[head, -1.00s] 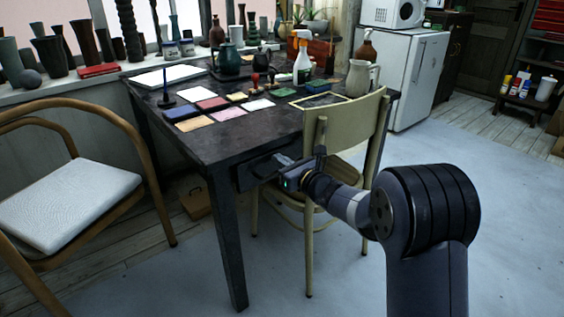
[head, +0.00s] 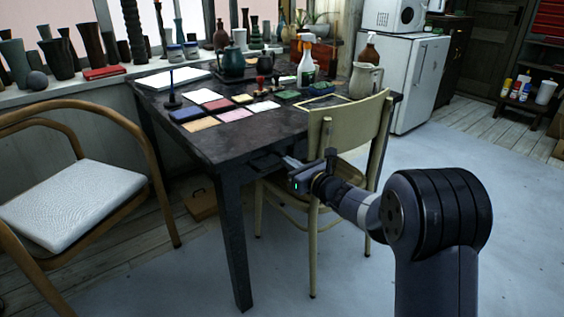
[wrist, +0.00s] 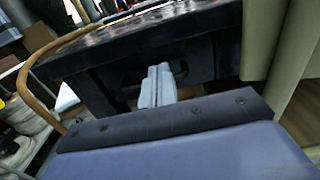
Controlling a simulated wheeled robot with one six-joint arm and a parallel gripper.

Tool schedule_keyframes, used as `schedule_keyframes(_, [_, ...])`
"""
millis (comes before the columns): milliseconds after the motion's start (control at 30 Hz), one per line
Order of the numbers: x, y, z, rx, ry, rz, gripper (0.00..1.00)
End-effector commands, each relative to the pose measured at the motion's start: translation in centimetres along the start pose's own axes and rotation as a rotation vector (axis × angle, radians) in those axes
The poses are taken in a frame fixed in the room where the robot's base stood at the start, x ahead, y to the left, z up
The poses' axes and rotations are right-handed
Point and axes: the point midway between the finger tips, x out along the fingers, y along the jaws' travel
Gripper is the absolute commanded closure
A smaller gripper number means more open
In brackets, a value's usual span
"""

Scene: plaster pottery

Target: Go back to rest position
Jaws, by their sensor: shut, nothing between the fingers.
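My gripper (head: 286,161) is in front of the dark table's (head: 240,148) front side, beside the pale wooden chair (head: 346,126). It is below the level of the tabletop. In the wrist view its grey fingers (wrist: 158,86) are together with nothing between them. They point at the table's dark front panel (wrist: 195,62), where a handle partly shows behind them. I cannot tell whether the fingers touch the panel.
The chair stands close to my gripper, at the table's front. An armchair with a white seat (head: 75,203) is at the left. Colored tiles, a spray bottle (head: 306,62) and jugs stand on the table. Floor at the right (head: 520,200) is clear.

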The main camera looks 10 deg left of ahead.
Motion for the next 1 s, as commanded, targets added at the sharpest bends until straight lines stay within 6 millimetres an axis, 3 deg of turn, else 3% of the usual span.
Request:
schedule_keyframes(200, [-4.7,-0.1,0.3,0.001,0.001,-0.004,1.0])
schedule_keyframes(400, [-7.7,-0.1,0.2,0.001,0.001,-0.003,1.0])
schedule_keyframes(600, [-8.8,0.0,0.1,0.0,0.0,-0.001,1.0])
schedule_keyframes(1000, [-8.4,0.0,0.0,0.0,0.0,0.001,1.0])
